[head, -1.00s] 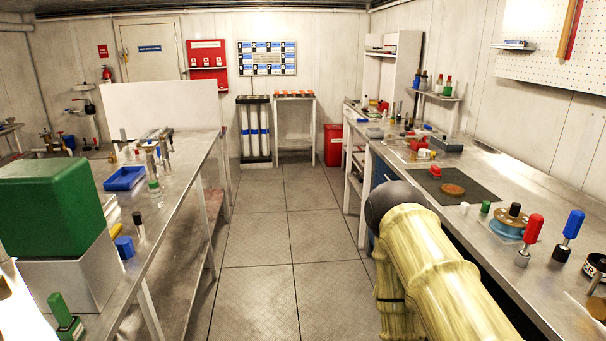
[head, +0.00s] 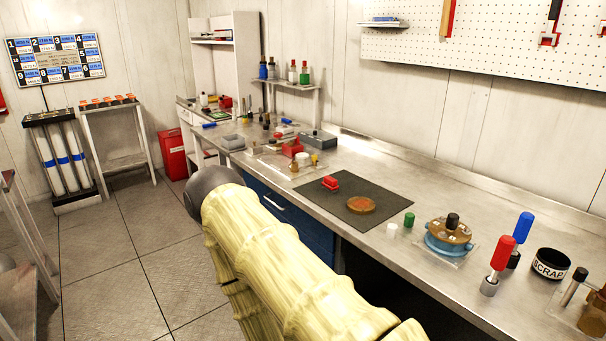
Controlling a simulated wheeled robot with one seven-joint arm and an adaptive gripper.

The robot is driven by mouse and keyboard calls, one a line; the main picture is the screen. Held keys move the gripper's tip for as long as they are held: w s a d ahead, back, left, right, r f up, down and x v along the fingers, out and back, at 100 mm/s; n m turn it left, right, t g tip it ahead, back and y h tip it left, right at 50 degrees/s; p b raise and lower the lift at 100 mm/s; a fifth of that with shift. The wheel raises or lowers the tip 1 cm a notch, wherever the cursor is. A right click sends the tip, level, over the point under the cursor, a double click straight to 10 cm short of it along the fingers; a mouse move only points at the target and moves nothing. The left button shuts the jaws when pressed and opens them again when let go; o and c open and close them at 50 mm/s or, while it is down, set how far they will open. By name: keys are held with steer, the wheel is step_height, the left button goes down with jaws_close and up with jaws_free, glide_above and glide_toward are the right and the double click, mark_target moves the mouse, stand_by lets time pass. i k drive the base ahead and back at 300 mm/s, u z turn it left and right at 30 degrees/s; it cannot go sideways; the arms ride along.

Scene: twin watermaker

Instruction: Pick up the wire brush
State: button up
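I cannot pick out the wire brush for certain in the head view. A small red block-like thing (head: 330,183) lies on the dark mat (head: 345,204) on the right-hand bench, behind a round brown disc (head: 361,205). It is too small to tell whether it is a brush. My arm crosses the lower middle of the view, in front of the bench. My gripper does not show.
The metal bench (head: 470,211) runs along the right wall. On it stand a green cap (head: 409,219), a blue-and-brown round fitting (head: 447,237), red-handled (head: 502,252) and blue-handled (head: 524,228) tools and a SCRAP cup (head: 550,264).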

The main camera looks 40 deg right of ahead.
mark_target(330, 184)
steer(key=i, duration=3.6)
steer(key=z, duration=2.5)
